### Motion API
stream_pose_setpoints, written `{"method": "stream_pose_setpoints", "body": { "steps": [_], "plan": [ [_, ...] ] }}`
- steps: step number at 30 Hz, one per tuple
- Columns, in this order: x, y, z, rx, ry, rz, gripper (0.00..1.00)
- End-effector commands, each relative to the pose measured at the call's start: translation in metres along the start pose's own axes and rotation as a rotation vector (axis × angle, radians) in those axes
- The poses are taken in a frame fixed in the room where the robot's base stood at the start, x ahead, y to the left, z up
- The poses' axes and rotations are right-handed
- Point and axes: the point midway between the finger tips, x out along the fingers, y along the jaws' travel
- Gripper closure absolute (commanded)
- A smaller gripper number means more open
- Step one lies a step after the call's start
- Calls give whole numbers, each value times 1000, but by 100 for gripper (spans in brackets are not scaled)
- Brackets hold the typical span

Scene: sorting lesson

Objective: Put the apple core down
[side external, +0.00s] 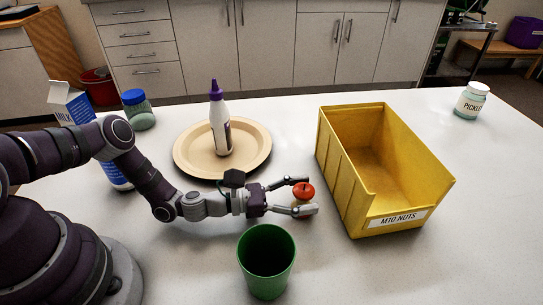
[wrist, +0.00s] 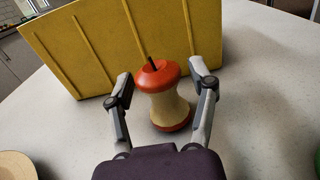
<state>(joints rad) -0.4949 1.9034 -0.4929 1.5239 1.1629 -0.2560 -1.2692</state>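The apple core (side external: 304,191) has red ends, a pale narrow middle and a dark stem. It stands upright, apparently on the table, left of the yellow bin; it also shows in the wrist view (wrist: 170,105). My gripper (side external: 302,196) is low at the table with its fingers spread to either side of the core. In the wrist view my gripper (wrist: 166,90) shows a gap between each finger and the core, so it looks open around it. The core's lower part is partly hidden by a finger in the side view.
The yellow bin (side external: 337,178) labelled M10 NUTS stands just right of the core. A green cup (side external: 266,272) is in front. A tan plate (side external: 188,160) bears a white bottle with purple cap (side external: 219,125).

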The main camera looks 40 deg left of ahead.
Motion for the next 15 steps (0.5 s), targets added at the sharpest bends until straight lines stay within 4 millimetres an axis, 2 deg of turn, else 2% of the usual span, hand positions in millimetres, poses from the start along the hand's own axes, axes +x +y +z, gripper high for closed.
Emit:
{"method": "stream_pose_setpoints", "body": {
  "steps": [11, 15],
  "plan": [
    [0, 0, 4, 1, 0, -1, 34],
    [-25, 1, 2, -4, 4, 2, 34]
  ]
}}
